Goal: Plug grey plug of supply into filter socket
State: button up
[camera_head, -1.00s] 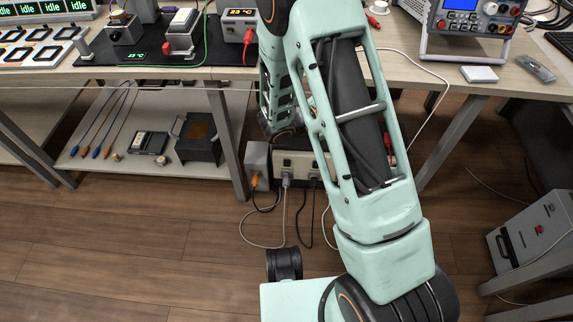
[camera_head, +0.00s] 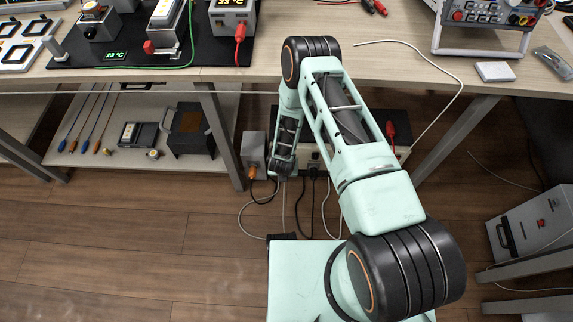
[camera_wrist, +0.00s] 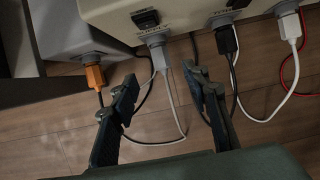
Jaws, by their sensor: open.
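In the wrist view a grey plug (camera_wrist: 161,56) sits in a round grey socket on a beige box (camera_wrist: 118,14), its grey cable hanging down. My gripper (camera_wrist: 162,80) is open and empty, its two dark fingers on either side of the grey plug's line, with the tips just short of it. A black plug (camera_wrist: 226,40) and a white plug (camera_wrist: 291,26) sit in other sockets of the same box. An orange plug (camera_wrist: 95,76) sits in a grey box (camera_wrist: 75,32) at left. I cannot read which socket is the filter's. In the head view my arm hides much of the beige box.
Loose cables (camera_head: 243,218) lie on the wooden floor below the boxes. A table leg (camera_head: 222,135) stands left of the grey box (camera_head: 252,148). The tabletop (camera_head: 300,70) is above the boxes. A shelf with tools (camera_head: 100,160) is at left.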

jog(key=b+x, duration=0.3)
jog(key=x, duration=0.7)
jog(key=shift+w+f, duration=0.1)
jog(key=shift+w, duration=0.05)
grip_shut()
